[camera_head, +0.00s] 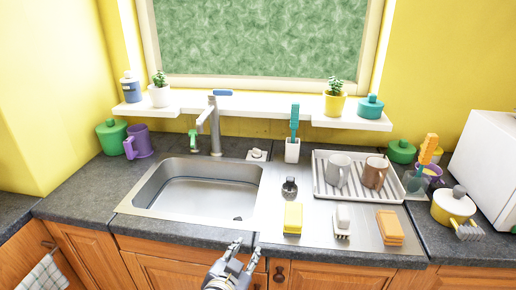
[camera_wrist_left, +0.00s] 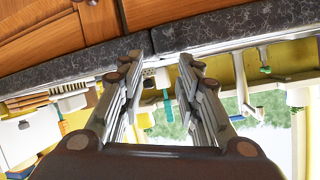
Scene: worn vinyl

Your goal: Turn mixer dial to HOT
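The grey faucet (camera_head: 207,122) stands behind the sink, with a blue piece (camera_head: 222,92) on top and a green piece (camera_head: 192,134) at its side. A small pale fitting with a rounded knob (camera_head: 257,154) sits on the counter right of the faucet; it may be the mixer dial, but its markings are too small to read. My left gripper (camera_head: 237,262) is in front of the counter's front edge, apart from the faucet and fitting. In the left wrist view its fingers (camera_wrist_left: 158,72) are spread with nothing held. The right gripper is out of view.
A yellow sponge (camera_head: 293,218), a dark round-topped bottle (camera_head: 289,188), a white brush (camera_head: 342,220) and orange sponges (camera_head: 389,228) are on the right. A teal brush (camera_head: 294,122) stands in a white holder beside the fitting. A shelf (camera_head: 250,104) overhangs behind.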

